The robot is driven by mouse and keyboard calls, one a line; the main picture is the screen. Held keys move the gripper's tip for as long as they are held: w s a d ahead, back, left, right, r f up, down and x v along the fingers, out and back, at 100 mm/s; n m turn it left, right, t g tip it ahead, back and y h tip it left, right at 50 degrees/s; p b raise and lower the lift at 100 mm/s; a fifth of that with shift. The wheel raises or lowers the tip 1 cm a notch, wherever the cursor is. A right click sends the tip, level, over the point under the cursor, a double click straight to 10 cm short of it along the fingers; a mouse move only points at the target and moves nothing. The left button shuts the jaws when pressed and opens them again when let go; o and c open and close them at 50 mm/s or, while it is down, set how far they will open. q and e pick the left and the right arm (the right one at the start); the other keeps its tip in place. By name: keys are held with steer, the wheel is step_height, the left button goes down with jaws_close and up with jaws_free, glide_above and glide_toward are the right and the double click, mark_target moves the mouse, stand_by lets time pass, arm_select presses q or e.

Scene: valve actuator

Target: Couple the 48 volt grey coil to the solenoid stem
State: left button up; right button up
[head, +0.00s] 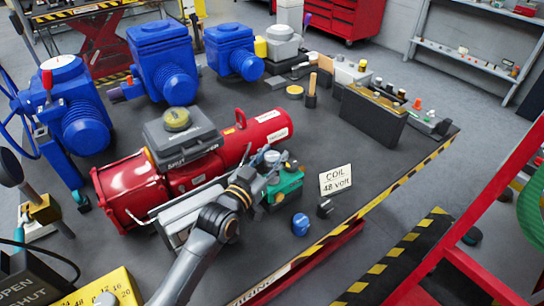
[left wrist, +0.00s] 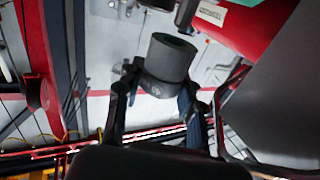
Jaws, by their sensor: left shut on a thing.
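My left gripper (head: 268,163) reaches over the table next to a green valve block (head: 287,188) beside the red actuator. In the left wrist view my left gripper (left wrist: 157,100) is shut on a dark grey cylindrical coil (left wrist: 166,62), one finger on each side of its lower part. The coil is slightly tilted. A dark metal rod, perhaps the solenoid stem (left wrist: 187,12), shows just above the coil's upper end; the two look close but apart. In the head view the gripper and fittings largely hide the coil and stem. My right gripper is not in view.
A sign reading COIL 48 volt (head: 336,180) stands right of the valve block, with a small black part (head: 325,207) and a blue part (head: 300,224) near it. The red actuator (head: 190,165) lies to the left. The table right of the sign is fairly clear.

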arm_select(q)
steer(key=shift+p, duration=0.35)
stand_by(0.5)
steer(key=shift+f, duration=0.25)
stand_by(0.3)
steer(key=shift+s+f, duration=0.1)
steer(key=shift+f, duration=0.15)
stand_by(0.4)
steer(key=shift+a, duration=0.1)
stand_by(0.7)
steer(key=shift+a, duration=0.15)
stand_by(0.6)
